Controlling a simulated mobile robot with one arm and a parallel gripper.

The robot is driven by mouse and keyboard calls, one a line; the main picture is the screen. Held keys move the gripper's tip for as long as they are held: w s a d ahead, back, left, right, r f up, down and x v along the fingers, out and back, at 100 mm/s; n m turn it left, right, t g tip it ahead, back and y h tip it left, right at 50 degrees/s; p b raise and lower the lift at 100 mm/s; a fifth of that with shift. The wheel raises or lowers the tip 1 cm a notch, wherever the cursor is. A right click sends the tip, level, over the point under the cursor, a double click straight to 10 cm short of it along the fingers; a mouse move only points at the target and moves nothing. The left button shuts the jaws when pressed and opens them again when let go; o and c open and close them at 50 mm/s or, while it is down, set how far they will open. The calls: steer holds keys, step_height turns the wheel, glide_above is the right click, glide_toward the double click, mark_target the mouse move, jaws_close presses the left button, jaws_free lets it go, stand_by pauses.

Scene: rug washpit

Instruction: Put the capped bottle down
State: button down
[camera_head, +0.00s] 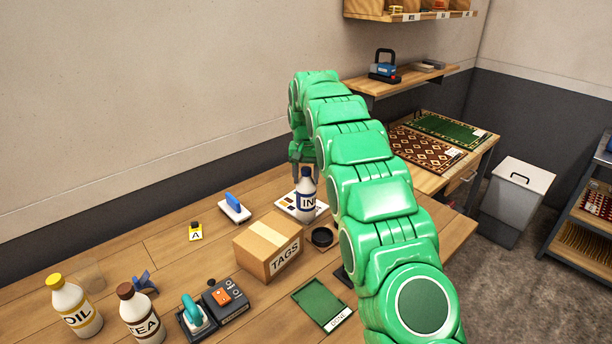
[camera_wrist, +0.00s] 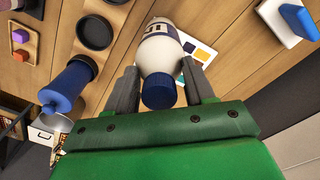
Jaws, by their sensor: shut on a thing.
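The capped bottle (camera_head: 307,198) is white with a dark blue label reading "IN…" and a blue cap. In the wrist view the bottle (camera_wrist: 160,50) is between my two fingers, its cap toward the camera. My gripper (camera_head: 302,165) is shut on it from above, near the cap; the fingers also show in the wrist view (camera_wrist: 160,88). The bottle looks upright over a white card with colour swatches (camera_head: 287,205). I cannot tell whether its base touches the card. The card (camera_wrist: 205,52) is partly hidden behind the bottle in the wrist view.
On the wooden table are a TAGS box (camera_head: 268,248), a black round dish (camera_head: 322,237), a blue-handled brush (camera_head: 234,208) and a yellow A tag (camera_head: 196,232). OIL (camera_head: 74,306) and TEA (camera_head: 140,314) bottles stand front left. Bare wood lies left of the brush.

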steer(key=shift+c, duration=2)
jaws_free()
step_height(320, 180, up, 6)
steer(key=shift+r, duration=0.8)
steer(key=shift+s, duration=0.1)
steer(key=s+d+r, duration=0.3)
steer(key=s+d, duration=0.2)
steer(key=s, duration=0.4)
steer(key=s+d+r+g, duration=0.1)
steer(key=s+d+r, duration=0.3)
steer(key=s, duration=0.5)
steer(key=s+d+r, duration=0.2)
steer(key=s+d, duration=0.5)
steer(key=s, duration=0.1)
steer(key=s+d+f, duration=0.1)
steer(key=s+f, duration=0.2)
steer(key=s, duration=0.7)
steer(key=s+d+f, duration=0.2)
steer(key=s+f, duration=0.1)
steer(key=s, duration=0.8)
steer(key=s+d+f, duration=0.2)
steer(key=s+f, duration=0.1)
steer(key=s, duration=0.8)
steer(key=shift+g, duration=0.4)
